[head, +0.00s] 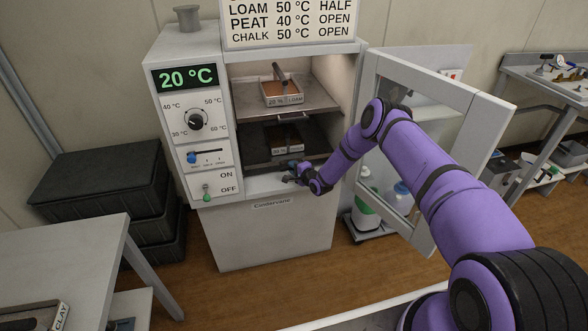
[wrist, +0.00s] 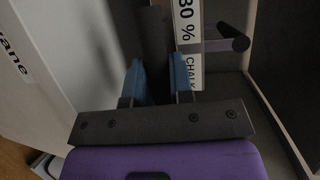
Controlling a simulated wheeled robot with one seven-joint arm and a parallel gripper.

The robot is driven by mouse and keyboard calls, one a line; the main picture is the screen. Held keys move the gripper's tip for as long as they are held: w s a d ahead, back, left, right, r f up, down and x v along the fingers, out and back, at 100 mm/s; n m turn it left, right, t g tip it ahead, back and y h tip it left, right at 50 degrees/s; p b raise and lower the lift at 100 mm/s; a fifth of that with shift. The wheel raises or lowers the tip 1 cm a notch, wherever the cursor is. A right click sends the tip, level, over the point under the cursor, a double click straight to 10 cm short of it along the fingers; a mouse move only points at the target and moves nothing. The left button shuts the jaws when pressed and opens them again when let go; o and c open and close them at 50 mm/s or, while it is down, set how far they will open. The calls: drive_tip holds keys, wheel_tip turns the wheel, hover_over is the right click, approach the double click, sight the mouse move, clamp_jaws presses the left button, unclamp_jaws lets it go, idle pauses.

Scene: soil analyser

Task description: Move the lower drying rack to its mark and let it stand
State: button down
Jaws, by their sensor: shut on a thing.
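The lower drying rack (head: 252,158) is a dark shelf inside the open oven (head: 265,240), below the upper rack. It bears a dark tray (head: 286,146) with a white label. In the wrist view, a label (wrist: 187,20) reads CHALK and a percentage, beside a dark knobbed handle (wrist: 236,42). My gripper (head: 292,173) is at the oven's front opening. In the wrist view its blue fingertips (wrist: 158,78) are on both sides of a dark part that appears to be the lower rack's front (wrist: 157,40). I cannot pick out the mark.
The upper rack (head: 318,98) holds a tray (head: 283,95) labelled LOAM, close above. The oven door (head: 476,150) stands open at the right, beside my arm. Black crates (head: 105,180) are stacked at the left; a table (head: 60,255) stands at front left. The display reads 20 °C.

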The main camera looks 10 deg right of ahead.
drive_tip(key=shift+w+d+r, duration=0.1)
drive_tip(key=shift+w+r, duration=0.1)
drive_tip(key=c, duration=1.4)
unclamp_jaws()
drive_tip(key=shift+c, duration=0.2)
drive_tip(key=o, duration=0.4)
drive_tip(key=shift+w+f, duration=0.1)
drive_tip(key=shift+f, duration=0.05)
drive_tip(key=v, duration=1)
drive_tip(key=shift+s+d, duration=0.1)
drive_tip(key=shift+s, duration=0.3)
